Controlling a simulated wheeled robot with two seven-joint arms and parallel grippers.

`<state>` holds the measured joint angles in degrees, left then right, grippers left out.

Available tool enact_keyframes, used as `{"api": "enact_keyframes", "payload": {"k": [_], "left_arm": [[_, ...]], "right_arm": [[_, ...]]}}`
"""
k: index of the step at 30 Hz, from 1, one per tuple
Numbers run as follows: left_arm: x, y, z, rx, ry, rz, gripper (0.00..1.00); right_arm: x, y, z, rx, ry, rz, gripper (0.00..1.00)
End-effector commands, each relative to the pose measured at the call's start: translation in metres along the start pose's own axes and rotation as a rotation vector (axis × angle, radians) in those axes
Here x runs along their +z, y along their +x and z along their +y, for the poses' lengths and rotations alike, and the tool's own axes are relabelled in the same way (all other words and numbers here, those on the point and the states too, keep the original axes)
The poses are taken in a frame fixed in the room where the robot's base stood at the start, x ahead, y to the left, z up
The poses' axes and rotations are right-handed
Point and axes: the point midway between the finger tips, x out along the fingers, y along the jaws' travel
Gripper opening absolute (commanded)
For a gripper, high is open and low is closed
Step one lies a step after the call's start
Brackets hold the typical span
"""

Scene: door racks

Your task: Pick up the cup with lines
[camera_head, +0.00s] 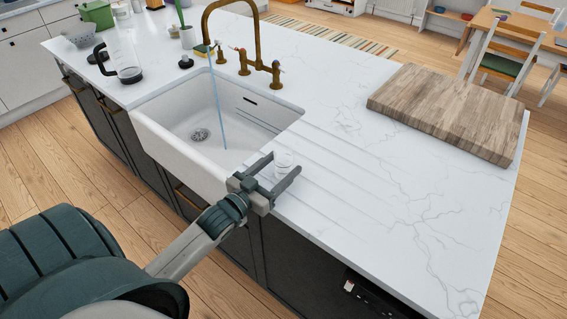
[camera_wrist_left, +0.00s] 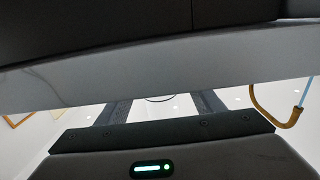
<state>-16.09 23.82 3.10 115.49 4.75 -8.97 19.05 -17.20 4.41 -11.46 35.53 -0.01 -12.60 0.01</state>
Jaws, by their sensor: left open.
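A small clear cup (camera_head: 284,159) stands on the white countertop near its front edge, just right of the sink. Lines on the cup are too small to make out. My left gripper (camera_head: 283,165) is open, and its two fingers reach in from the front with the cup between them. I cannot tell whether either finger touches it. In the left wrist view the open fingers (camera_wrist_left: 162,108) show, with a thin dark curve of what looks like the cup's rim (camera_wrist_left: 160,99) between them. My right gripper is not in view.
The white sink (camera_head: 165,150) is left of the gripper, with a brass faucet (camera_head: 257,40) behind it and a thin blue line running down into the basin. A wooden board (camera_head: 445,110) lies at the back right. A glass pot (camera_head: 123,55) stands far left.

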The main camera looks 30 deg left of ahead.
Motion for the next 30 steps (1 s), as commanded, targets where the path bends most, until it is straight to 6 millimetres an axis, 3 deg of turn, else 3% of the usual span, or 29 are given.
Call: {"api": "enact_keyframes", "payload": {"k": [8,15,21,30], "left_arm": [[-0.003,0.006,0.001,0.0,0.0,0.001,0.61],[-0.005,0.033,0.002,-0.001,0.0,0.0,0.61],[-0.002,0.05,0.002,0.0,-0.001,0.001,0.61],[-0.001,0.051,0.002,0.0,0.0,0.0,0.61]], "right_arm": [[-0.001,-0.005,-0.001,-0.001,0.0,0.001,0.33],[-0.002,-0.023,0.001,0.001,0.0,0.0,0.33],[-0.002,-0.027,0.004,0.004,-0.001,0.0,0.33],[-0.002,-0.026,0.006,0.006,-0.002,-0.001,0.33]]}}
